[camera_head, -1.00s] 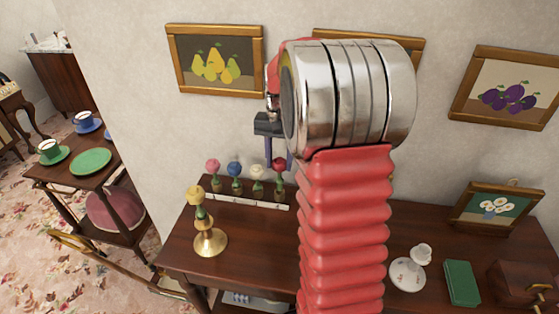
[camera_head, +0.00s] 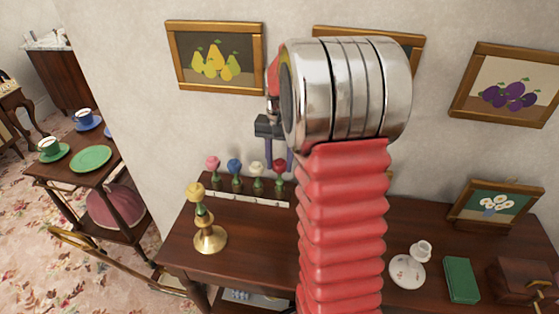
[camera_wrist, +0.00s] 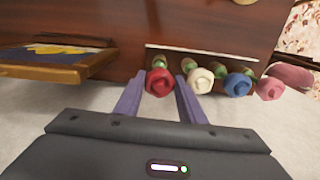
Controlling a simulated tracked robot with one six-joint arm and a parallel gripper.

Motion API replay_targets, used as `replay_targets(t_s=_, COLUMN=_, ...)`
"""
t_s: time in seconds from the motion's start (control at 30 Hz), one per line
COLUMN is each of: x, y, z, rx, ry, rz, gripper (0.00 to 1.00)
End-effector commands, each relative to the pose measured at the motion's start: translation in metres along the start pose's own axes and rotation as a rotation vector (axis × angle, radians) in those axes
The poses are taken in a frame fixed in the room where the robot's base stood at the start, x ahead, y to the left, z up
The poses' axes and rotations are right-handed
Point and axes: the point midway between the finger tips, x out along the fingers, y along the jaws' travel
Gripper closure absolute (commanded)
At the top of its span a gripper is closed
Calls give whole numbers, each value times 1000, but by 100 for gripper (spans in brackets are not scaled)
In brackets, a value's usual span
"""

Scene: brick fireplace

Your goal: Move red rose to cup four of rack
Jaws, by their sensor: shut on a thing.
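The red rose (camera_head: 279,166) stands upright at the right end of the row of roses on the white rack (camera_head: 240,200), by the wall on the wooden sideboard. Pink (camera_head: 213,163), blue (camera_head: 235,167) and white (camera_head: 257,168) roses stand left of it. My gripper (camera_head: 279,165) comes down from above with its purple fingers on either side of the red rose. In the wrist view, the red rose (camera_wrist: 159,82) shows between the fingertips, and my gripper is shut on it. The rose's lower stem is mostly hidden there.
A brass candlestick (camera_head: 209,238) with a yellow rose (camera_head: 196,192) stands front left of the rack. White china (camera_head: 408,271), a green book (camera_head: 461,280) and a framed daisy picture (camera_head: 495,208) are at the right. The wall is close behind the rack.

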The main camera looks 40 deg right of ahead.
Motion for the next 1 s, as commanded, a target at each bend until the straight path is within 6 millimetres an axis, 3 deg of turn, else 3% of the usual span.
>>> replay_targets(t_s=1.0, x=18, y=0, z=0, rx=0, ry=0, rz=0, gripper=80)
